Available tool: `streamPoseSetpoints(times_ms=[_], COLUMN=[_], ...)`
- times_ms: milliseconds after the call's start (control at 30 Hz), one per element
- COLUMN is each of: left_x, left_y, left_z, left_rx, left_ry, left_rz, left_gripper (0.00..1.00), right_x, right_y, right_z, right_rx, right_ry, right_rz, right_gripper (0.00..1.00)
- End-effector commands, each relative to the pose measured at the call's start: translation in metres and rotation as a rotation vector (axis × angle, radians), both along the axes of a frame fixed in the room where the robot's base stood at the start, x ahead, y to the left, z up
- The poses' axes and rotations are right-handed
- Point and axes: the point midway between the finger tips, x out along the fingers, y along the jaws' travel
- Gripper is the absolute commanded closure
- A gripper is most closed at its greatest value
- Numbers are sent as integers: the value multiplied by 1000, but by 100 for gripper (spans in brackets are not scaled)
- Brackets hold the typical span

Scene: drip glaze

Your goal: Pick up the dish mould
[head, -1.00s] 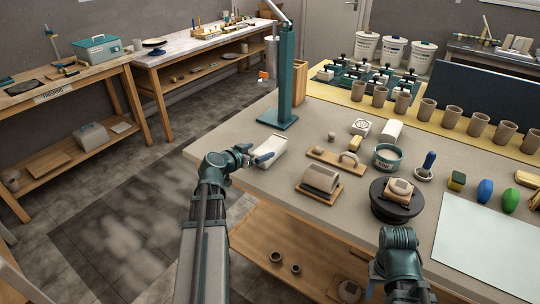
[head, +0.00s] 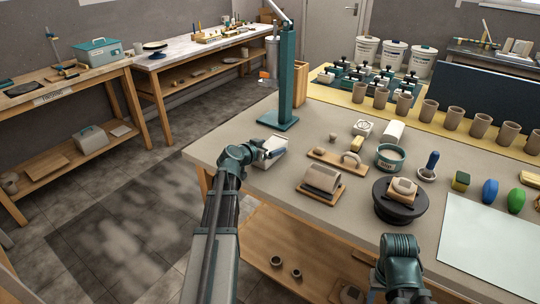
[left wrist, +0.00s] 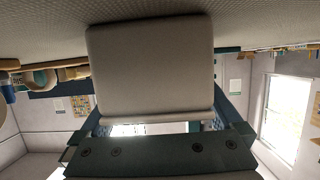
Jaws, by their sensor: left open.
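The dish mould (head: 270,145) looks like a pale, smooth block at the left end of the grey worktable, beside the teal post. My left gripper (head: 266,153) is open at the block's near side and partly hides it in the head view. In the left wrist view the dish mould (left wrist: 150,70) fills the middle, with a narrow lip along its lower edge. The open jaws of the left gripper (left wrist: 160,122) show on both sides of that edge; I cannot tell whether they touch it.
The teal post (head: 287,80) stands just behind the mould. The tabletop between the mould and these is clear.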

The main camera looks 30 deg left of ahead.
Motion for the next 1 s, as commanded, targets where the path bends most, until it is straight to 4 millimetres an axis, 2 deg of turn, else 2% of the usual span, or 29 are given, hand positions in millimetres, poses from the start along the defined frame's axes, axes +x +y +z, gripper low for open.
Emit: streamPoseSetpoints(times_ms=[133,167,700,1000], left_x=[-1,-1,-1,-1], left_y=[0,0,0,0], left_z=[1,1,1,1], left_rx=[0,0,0,-1], left_ry=[0,0,0,-1], left_rz=[0,0,0,1], left_gripper=[0,4,100,100], right_x=[0,0,0,0], right_y=[0,0,0,0], right_z=[1,1,1,1], right_rx=[0,0,0,0], right_ry=[0,0,0,0], right_rz=[0,0,0,0], right_gripper=[50,50,50,50])
